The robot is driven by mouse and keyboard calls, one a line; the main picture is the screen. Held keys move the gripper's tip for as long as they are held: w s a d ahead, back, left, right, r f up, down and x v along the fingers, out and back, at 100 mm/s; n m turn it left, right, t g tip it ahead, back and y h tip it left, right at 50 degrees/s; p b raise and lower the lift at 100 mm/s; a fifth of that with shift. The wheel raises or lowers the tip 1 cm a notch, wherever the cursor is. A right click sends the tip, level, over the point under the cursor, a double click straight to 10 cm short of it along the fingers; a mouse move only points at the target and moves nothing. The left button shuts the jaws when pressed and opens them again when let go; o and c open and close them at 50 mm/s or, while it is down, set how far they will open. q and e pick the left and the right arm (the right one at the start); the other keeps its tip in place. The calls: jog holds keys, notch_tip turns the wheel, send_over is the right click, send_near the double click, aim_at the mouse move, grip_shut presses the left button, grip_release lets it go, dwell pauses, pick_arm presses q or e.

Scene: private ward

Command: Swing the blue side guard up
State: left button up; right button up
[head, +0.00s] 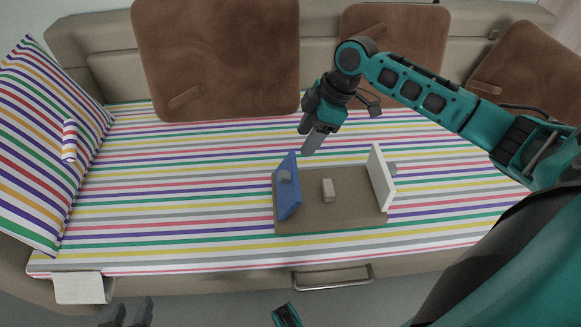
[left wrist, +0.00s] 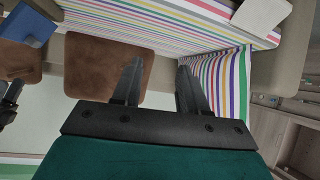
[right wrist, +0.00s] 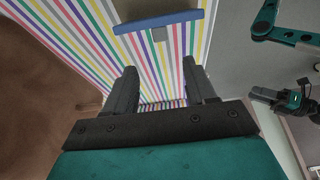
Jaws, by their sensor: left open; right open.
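The blue side guard (head: 287,187) is a flat panel with a small grey knob, at the left edge of a brown base (head: 330,222) on the striped mattress. It looks tilted; I cannot tell its exact angle. It also shows in the left wrist view (left wrist: 28,24) and at the top of the right wrist view (right wrist: 158,20). My right gripper (head: 312,143) is open and empty, just behind the guard's far end and apart from it. My left gripper (head: 128,313) is open and empty at the bottom left, away from the guard.
A white panel (head: 381,178) stands at the base's right edge, and a small pinkish block (head: 328,189) sits between the panels. Brown cushions (head: 215,55) line the back. A striped pillow (head: 40,140) leans at the left. The mattress left of the guard is clear.

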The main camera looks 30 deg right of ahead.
aim_at(285, 174)
jog(key=b+x, duration=0.4)
jog(key=x, duration=0.7)
jog(key=shift+f, duration=0.35)
jog(key=shift+w+a+f, duration=0.15)
jog(key=shift+a+f, duration=0.15)
jog(key=shift+f, duration=0.25)
pick_arm(q)
jog(key=shift+w+d+f, duration=0.15)
jog(key=shift+d+f, duration=0.2)
jog(key=shift+f, duration=0.25)
jog(key=shift+w+d+f, duration=0.1)
jog(key=shift+d+f, duration=0.25)
jog(key=shift+f, duration=0.2)
pick_arm(e)
jog(key=shift+c, duration=0.2)
pick_arm(q)
jog(key=shift+w+a+h, duration=0.1)
jog(key=shift+a+h, duration=0.1)
jog(key=shift+h, duration=0.1)
pick_arm(e)
grip_shut()
